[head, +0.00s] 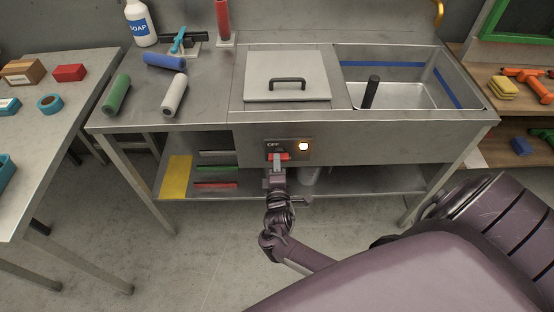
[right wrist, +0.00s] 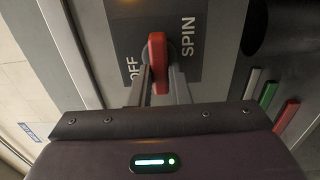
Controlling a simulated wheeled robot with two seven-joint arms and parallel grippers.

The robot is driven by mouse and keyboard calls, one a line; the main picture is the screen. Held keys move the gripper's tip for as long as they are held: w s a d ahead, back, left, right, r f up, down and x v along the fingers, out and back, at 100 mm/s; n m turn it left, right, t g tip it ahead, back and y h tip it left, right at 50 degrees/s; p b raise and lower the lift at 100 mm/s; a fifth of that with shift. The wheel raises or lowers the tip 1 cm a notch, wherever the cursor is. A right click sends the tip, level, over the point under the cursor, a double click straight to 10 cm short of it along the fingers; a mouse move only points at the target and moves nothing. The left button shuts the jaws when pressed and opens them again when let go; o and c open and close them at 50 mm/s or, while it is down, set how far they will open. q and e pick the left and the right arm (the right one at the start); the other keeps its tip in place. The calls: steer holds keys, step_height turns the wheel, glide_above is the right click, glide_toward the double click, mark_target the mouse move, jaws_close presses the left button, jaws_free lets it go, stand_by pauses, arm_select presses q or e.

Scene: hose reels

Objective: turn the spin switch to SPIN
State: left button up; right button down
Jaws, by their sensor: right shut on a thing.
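The spin switch is a red handle (right wrist: 158,62) on a dark panel (head: 293,155) on the front of the steel sink bench. In the right wrist view the handle stands between the printed OFF on the left and SPIN on the right, aligned with neither word. My right gripper (right wrist: 158,88) has one finger on each side of the handle and is shut on it. In the head view the gripper (head: 278,160) reaches the panel from below and hides part of it; OFF shows there, SPIN does not. A lamp (head: 303,146) on the panel glows. My left gripper is out of view.
Above the switch are a lidded hatch (head: 255,88) and an open basin (head: 425,95) holding a dark post (head: 371,91). A lower shelf (head: 345,185) holds a yellow board (head: 175,177). Side tables stand left and right. The floor in front is clear apart from my arm.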

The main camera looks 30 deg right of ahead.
steer(key=c, duration=1.4)
jaws_free()
steer(key=shift+o, duration=0.2)
steer(key=shift+s+a, duration=0.1)
steer(key=v, duration=0.7)
steer(key=shift+s, duration=0.3)
steer(key=shift+a, duration=0.1)
